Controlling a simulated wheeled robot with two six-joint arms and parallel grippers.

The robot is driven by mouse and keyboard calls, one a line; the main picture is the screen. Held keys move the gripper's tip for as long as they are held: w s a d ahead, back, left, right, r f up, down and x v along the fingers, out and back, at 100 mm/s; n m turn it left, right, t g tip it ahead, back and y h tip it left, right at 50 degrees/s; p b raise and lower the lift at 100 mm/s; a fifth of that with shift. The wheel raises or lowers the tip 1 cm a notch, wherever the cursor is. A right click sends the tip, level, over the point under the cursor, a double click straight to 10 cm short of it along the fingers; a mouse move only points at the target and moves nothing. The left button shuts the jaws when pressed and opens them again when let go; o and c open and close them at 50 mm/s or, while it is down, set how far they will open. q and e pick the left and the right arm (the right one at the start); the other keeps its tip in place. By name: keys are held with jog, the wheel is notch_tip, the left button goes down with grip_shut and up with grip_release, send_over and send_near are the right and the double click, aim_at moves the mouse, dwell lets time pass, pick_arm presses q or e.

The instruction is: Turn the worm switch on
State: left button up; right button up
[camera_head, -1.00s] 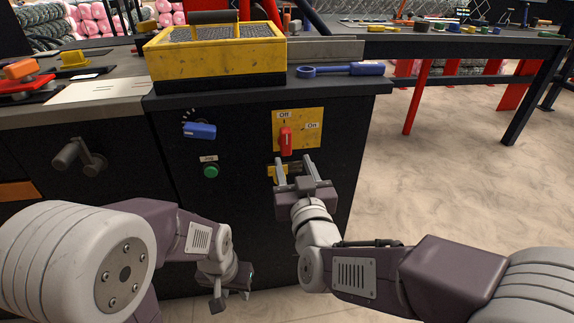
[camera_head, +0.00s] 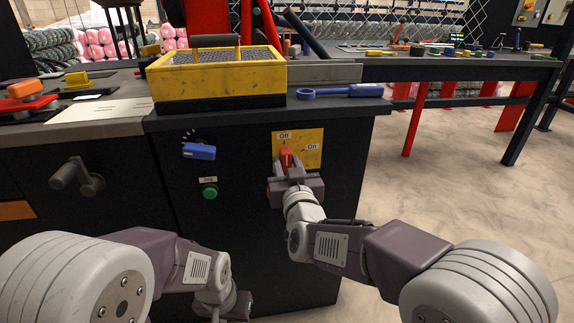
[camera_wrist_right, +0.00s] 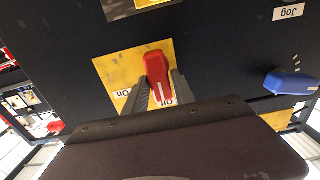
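The red switch (camera_head: 287,157) sits on a yellow plate (camera_head: 311,147) with "Off" above it and "On" to its right. Its handle stands close to upright, toward "Off". My right gripper (camera_head: 289,169) is at the switch from below, one finger on each side of the handle. The right wrist view shows the red handle (camera_wrist_right: 158,76) between the two fingertips, which appear closed onto it. The handle's lower part is partly hidden in the head view. My left gripper (camera_head: 232,304) hangs low at the cabinet's foot, and its opening cannot be made out.
A blue knob (camera_head: 199,151) and a green button (camera_head: 209,193) are on the dark cabinet front left of the switch. A yellow box (camera_head: 219,79) and a blue wrench (camera_head: 340,91) lie on top. The floor (camera_head: 450,180) to the right is clear.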

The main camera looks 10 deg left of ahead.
grip_shut()
jog(key=m+b, duration=0.1)
jog(key=m, duration=0.1)
jog(key=m+b, duration=0.2)
jog(key=m, duration=0.1)
jog(key=shift+w+d+f+m+b, duration=0.1)
jog(key=shift+d+f+m+b, duration=0.2)
jog(key=shift+d+b, duration=0.1)
jog(key=shift+w+d+f+m+b, duration=0.1)
jog(key=shift+d+m+b, duration=0.1)
jog(key=shift+m+b, duration=1.1)
jog(key=shift+d+f+m+b, duration=0.15)
jog(key=shift+m+b, duration=0.6)
jog(key=shift+m, duration=1.05)
